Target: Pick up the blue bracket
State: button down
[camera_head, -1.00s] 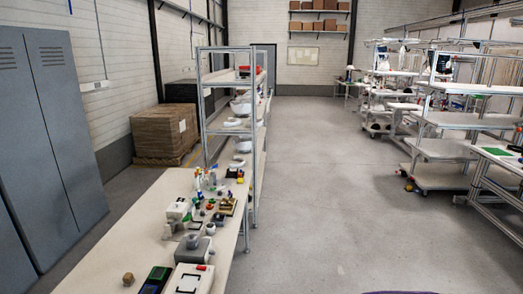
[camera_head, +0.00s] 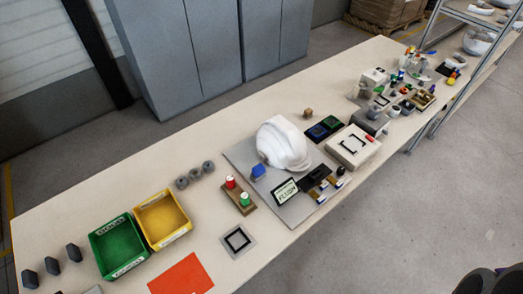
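A small blue piece (camera_head: 257,172), likely the blue bracket, sits on a grey board (camera_head: 296,213) on the long table. It is just left of a white helmet shell (camera_head: 284,143). Its exact shape is too small to tell. No fingers of my gripper can be made out. Dark rounded shapes at the bottom right corner look like part of my own body.
On the table (camera_head: 90,200) stand a green bin (camera_head: 118,245), a yellow bin (camera_head: 163,219), a wooden block with red and green pieces (camera_head: 239,196), a red sheet (camera_head: 181,276) and a white box (camera_head: 354,146). Grey cabinets (camera_head: 200,50) stand behind. Floor in front is clear.

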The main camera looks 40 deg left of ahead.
aim_at(259, 169)
jog(key=u, duration=1.65)
jog(key=z, duration=0.25)
